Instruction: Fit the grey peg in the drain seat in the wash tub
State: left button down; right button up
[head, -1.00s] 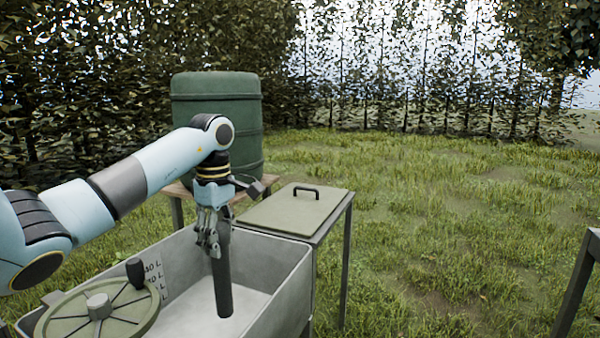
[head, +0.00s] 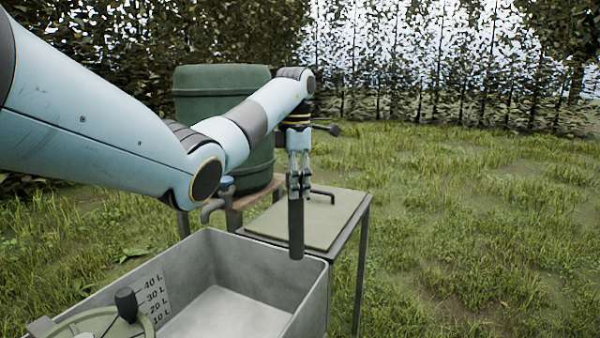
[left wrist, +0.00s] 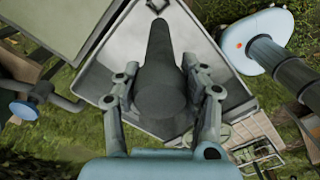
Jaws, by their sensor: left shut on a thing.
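The grey peg (head: 297,232) is a long dark cylinder hanging roughly upright from my left gripper (head: 298,185). The gripper is shut around its upper part. In the head view its lower end shows in front of the far right corner of the wash tub (head: 182,258). In the left wrist view the peg (left wrist: 158,70) runs away from the gripper (left wrist: 163,95), with the pale tub (left wrist: 105,85) behind it. A small dark shape at that view's top edge may be the drain seat; I cannot tell. My right gripper is out of view.
A table with a flat lid and handle (head: 345,212) stands beyond the tub's right end. A green barrel (head: 195,130) with a tap (head: 213,205) stands behind. A round green wheel with a dark knob (head: 126,303) is at the lower left. Open grass lies right.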

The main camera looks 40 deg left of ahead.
pick_arm(q)
jog(key=shift+w+r, duration=0.3)
jog(key=shift+w, duration=0.1)
jog(key=shift+w+a+n, duration=0.15)
jog(key=shift+w+n, duration=0.1)
jog(key=shift+n, duration=0.05)
jog(key=shift+s+f+b, duration=0.1)
jog(key=shift+f+b, duration=8.4)
jog(key=shift+f, duration=2.8)
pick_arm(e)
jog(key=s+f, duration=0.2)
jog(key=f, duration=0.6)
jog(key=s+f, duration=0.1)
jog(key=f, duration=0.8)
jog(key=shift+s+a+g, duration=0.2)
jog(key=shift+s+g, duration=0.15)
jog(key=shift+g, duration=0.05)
pick_arm(q)
jog(key=shift+f, duration=0.15)
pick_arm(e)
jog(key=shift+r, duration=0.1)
